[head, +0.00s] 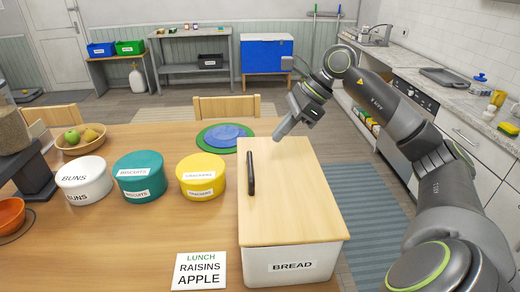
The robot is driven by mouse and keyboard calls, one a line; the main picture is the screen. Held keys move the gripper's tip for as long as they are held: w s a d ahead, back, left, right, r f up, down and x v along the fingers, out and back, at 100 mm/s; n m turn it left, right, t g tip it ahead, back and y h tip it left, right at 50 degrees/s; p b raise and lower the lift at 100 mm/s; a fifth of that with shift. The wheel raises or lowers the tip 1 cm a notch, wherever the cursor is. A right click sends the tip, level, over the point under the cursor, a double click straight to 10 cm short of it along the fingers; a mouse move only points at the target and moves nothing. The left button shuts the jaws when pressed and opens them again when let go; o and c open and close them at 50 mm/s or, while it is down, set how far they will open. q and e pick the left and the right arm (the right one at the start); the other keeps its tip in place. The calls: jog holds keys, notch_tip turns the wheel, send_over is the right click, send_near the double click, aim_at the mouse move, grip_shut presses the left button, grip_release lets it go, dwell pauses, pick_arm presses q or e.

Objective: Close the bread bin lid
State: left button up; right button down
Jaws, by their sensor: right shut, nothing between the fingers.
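The bread bin (258,265) is a white box labelled BREAD near the table's right side. Its wooden lid (300,190) lies flat over the top, and no opening shows between lid and bin at the front. A dark bar handle (251,173) runs along the lid's left part. My right gripper (280,136) is shut and empty, at the lid's far edge. I cannot tell whether it touches the lid. My left gripper is out of view.
White buns (84,182), teal biscuits (140,165) and yellow crackers (200,165) tins stand left of the bin. A lunch card (200,271) lies in front. Blue and green plates (225,136) lie behind. A fruit bowl (80,146) sits far left.

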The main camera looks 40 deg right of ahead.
aim_at(252, 164)
jog(key=p+x, duration=0.3)
jog(key=x, duration=0.5)
jog(key=shift+a, duration=0.1)
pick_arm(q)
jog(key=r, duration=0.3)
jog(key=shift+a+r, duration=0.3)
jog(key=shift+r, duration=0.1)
pick_arm(e)
jog(key=shift+f, duration=0.1)
